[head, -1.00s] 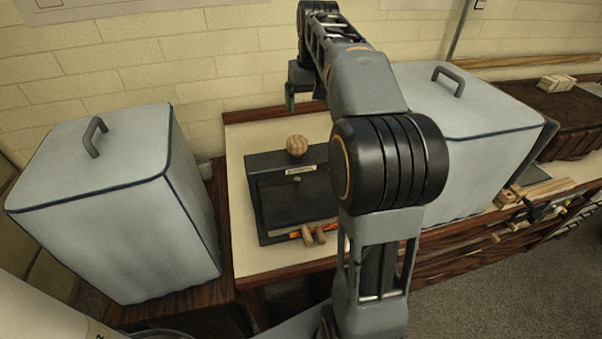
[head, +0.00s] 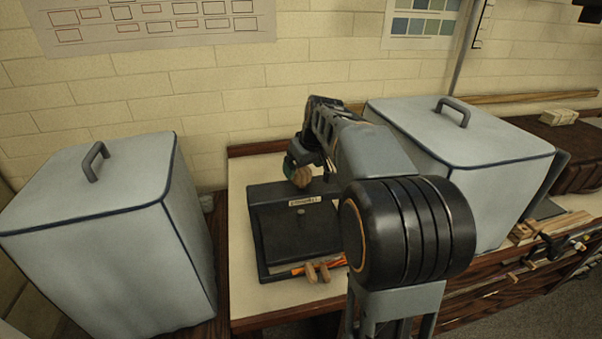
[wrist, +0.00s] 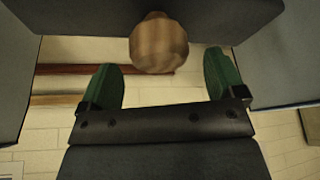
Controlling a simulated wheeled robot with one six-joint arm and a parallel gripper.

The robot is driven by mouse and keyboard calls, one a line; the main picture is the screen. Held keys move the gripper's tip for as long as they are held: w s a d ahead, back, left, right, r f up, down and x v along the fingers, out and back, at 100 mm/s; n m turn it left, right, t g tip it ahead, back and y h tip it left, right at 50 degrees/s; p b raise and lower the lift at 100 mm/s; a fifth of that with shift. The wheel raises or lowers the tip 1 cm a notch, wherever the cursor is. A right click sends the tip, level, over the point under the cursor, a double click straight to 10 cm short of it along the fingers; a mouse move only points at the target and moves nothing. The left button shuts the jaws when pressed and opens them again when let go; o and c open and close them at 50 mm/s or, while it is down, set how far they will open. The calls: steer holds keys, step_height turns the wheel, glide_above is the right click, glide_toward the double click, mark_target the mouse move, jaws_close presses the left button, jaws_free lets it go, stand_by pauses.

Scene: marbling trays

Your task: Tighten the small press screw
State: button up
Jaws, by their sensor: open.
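The small press (head: 262,235) is a dark, low box with a pale label on its back bar, standing on the cream-topped bench. A round wooden knob (head: 301,178), apparently the press screw's head, sits at the top of that bar. My gripper (head: 297,163) is right at the knob and partly covers it. In the wrist view the knob (wrist: 158,42) lies ahead, roughly between the two green-padded fingers of my open gripper (wrist: 160,62). Gaps show on both sides of the knob, so it is not gripped. The screw's shaft is hidden.
Large grey covered boxes stand left (head: 100,225) and right (head: 460,150) of the press. Orange-handled tools and wooden pieces (head: 318,271) lie at the press's front edge. A brick wall is behind. Clamps and wood (head: 545,240) lie at right.

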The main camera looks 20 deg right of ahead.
mark_target(301, 170)
steer(key=shift+x, duration=1.55)
steer(key=c, duration=0.9)
steer(key=shift+m+h, duration=0.6)
steer(key=shift+m, duration=1.1)
steer(key=shift+c, duration=0.2)
steer(key=o, duration=0.9)
steer(key=shift+o, duration=0.2)
steer(key=v, duration=1.3)
steer(key=shift+s+r+p, duration=0.15)
steer(key=shift+r+p, duration=0.25)
steer(key=shift+p, duration=0.05)
